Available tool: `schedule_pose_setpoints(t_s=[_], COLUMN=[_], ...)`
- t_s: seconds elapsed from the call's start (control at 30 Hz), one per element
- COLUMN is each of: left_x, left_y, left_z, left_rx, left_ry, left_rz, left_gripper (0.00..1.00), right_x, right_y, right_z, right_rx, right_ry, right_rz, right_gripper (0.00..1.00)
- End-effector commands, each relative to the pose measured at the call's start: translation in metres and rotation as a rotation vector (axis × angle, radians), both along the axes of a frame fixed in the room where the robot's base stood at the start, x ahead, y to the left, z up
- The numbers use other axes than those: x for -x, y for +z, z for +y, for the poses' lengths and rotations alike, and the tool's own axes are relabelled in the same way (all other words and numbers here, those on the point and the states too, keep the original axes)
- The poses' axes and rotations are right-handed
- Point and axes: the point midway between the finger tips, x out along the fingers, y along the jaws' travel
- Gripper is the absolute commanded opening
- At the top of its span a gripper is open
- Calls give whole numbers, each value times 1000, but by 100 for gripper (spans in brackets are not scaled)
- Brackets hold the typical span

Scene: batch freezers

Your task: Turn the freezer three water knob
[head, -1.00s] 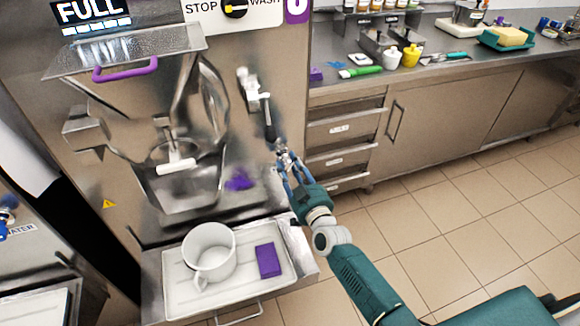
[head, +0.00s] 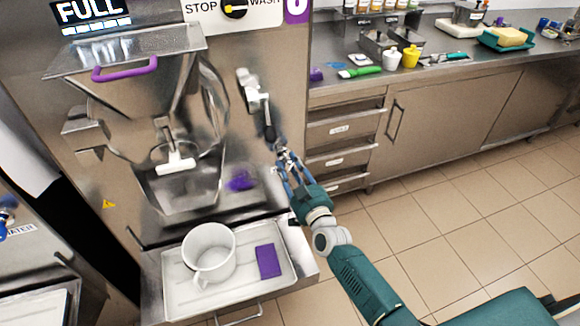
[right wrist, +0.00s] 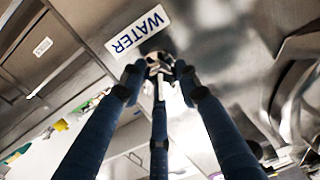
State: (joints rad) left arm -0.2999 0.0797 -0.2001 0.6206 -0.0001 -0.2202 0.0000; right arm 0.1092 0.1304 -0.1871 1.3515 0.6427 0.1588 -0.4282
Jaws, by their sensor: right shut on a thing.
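The freezer (head: 285,75) with the FULL sign fills the left and middle of the head view. My right gripper (head: 280,150) is at its right front, just below a hanging metal spout (head: 257,100) with a dark lower end. In the right wrist view, the fingers of my right gripper (right wrist: 158,75) close around a small metallic knob (right wrist: 155,63). The knob sits beside the white WATER label (right wrist: 138,30). The fingers hide most of the knob, so its turn angle cannot be told. My left gripper is not in view.
Below the freezer's hopper, a pulled-out tray (head: 180,302) holds a white jug (head: 208,252) and a purple block (head: 267,261). A counter (head: 440,72) with bottles and tools stands at the right. The tiled floor (head: 470,185) there is clear.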

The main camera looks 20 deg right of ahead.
Motion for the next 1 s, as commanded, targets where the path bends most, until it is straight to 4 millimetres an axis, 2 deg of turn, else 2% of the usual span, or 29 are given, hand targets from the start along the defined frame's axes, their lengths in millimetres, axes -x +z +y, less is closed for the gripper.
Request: schedule_pose_setpoints(t_s=[0.03,0.27,1.0], left_x=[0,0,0], left_y=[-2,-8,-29], left_z=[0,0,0], left_rx=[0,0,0], left_ry=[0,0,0], left_rz=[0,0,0], left_gripper=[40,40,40], right_x=[3,3,3], right_y=[-9,-10,-11], right_z=[2,3,6], right_rx=[-16,-164,-834], right_ry=[5,5,3], right_rz=[16,23,48], right_gripper=[6,6,6])
